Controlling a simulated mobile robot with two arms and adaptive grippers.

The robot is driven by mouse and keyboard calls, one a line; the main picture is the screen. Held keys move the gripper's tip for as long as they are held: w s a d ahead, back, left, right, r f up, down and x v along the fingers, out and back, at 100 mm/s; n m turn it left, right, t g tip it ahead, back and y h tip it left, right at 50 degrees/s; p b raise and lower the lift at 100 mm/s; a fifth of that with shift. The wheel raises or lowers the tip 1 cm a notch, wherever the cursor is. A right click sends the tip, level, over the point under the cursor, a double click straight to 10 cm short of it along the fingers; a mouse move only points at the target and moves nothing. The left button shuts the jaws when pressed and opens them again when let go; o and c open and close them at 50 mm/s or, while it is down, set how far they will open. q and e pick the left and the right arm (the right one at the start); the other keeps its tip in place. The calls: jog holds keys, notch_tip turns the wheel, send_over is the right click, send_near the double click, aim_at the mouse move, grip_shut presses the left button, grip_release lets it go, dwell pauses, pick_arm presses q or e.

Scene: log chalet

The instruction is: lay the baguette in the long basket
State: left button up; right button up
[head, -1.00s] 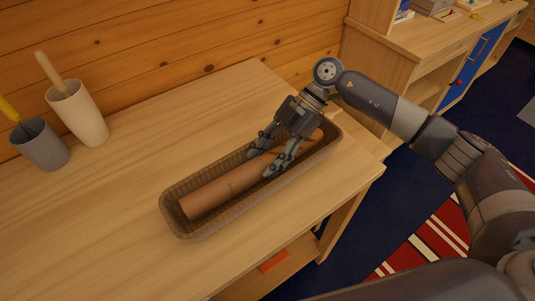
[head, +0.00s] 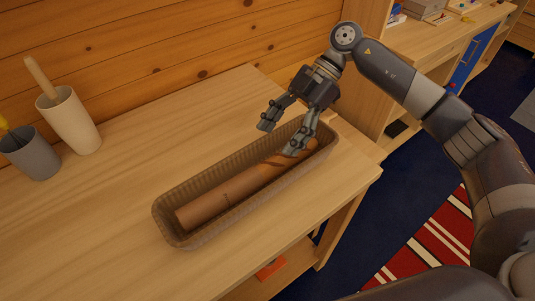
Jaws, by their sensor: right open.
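The baguette (head: 232,190) is a long brown loaf lying lengthwise inside the long basket (head: 172,237), a brown woven tray on the wooden table. Its near end shows at the left end of the basket, and its scored far part lies towards the right end. My right gripper (head: 282,138) is open above the far part of the loaf. One finger is over the basket's back rim side, and the other is close over the loaf; I cannot tell whether it touches. My left gripper is not in view.
A cream cup (head: 72,124) with a wooden utensil and a grey cup (head: 30,156) stand at the back left of the table (head: 110,210). A log wall (head: 170,50) runs behind. A desk with shelves (head: 425,45) stands at the right.

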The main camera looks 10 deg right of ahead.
jog(key=shift+v, duration=2.3)
